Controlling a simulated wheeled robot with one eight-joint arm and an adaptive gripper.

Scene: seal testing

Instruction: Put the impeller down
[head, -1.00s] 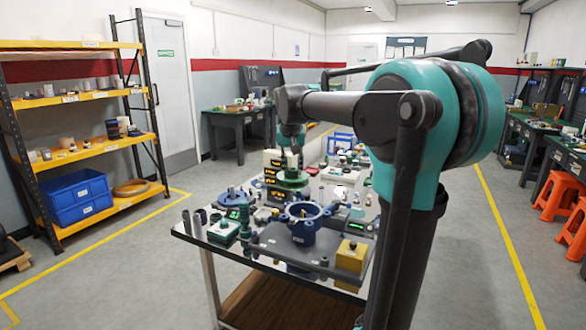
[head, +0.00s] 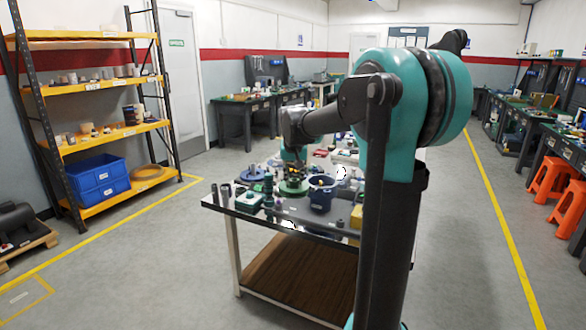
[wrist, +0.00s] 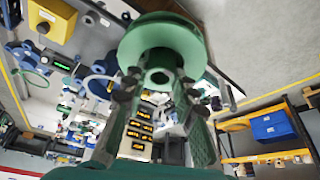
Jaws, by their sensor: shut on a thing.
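The impeller (wrist: 165,42) is a green disc with a round hub. In the wrist view it sits at the far end of my gripper (wrist: 160,88), whose two fingers close on its hub. In the head view my gripper (head: 294,172) hangs over the bench (head: 282,222), and the green impeller (head: 291,188) shows below it among the bench items. I cannot tell whether the impeller touches the bench.
A dark blue pump housing (head: 321,192) stands just right of my gripper. A blue round part (head: 252,174) lies to its left. A yellow block (head: 356,217) is near the front edge. A yellow shelf rack (head: 100,120) stands left; the floor between is clear.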

